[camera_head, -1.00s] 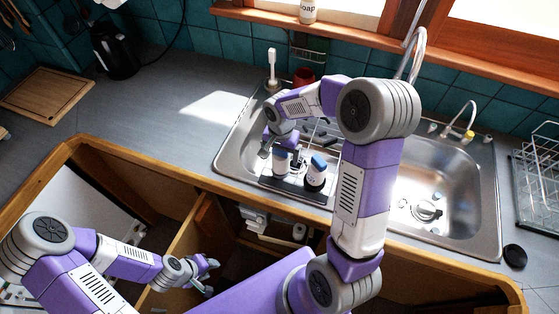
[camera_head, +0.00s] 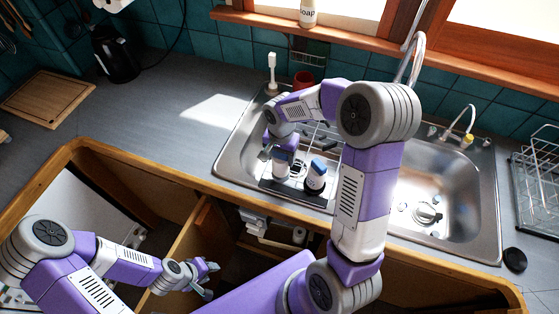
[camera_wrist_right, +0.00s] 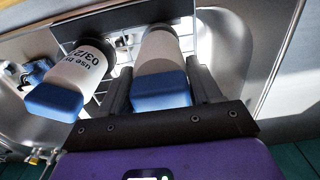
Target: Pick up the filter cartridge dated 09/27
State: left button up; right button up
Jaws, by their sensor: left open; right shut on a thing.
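Two white filter cartridges with blue caps stand in the left sink basin. My right gripper (camera_wrist_right: 166,95) is shut on one cartridge (camera_wrist_right: 160,50); this is the left one in the head view (camera_head: 281,165). Its date is not visible. The other cartridge (camera_wrist_right: 80,72) is close beside it, outside the fingers, and its label reads "use by 03/2", with the end cut off. In the head view this cartridge (camera_head: 315,175) is on the right. My left gripper (camera_head: 209,279) is open and empty, low in front of the counter by the open cabinet.
The sink (camera_head: 228,160) has a wire rack, and a tall faucet (camera_head: 416,55) rises behind it. A brush (camera_head: 272,70) and a red cup (camera_head: 303,79) stand at the rear rim. A dish rack (camera_head: 540,185) is at right. The left counter (camera_head: 160,110) is mostly clear.

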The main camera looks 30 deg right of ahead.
jog(key=shift+r, duration=0.1)
jog(key=shift+r+p, duration=1.65)
jog(key=shift+r, duration=0.85)
jog(key=shift+f, duration=0.1)
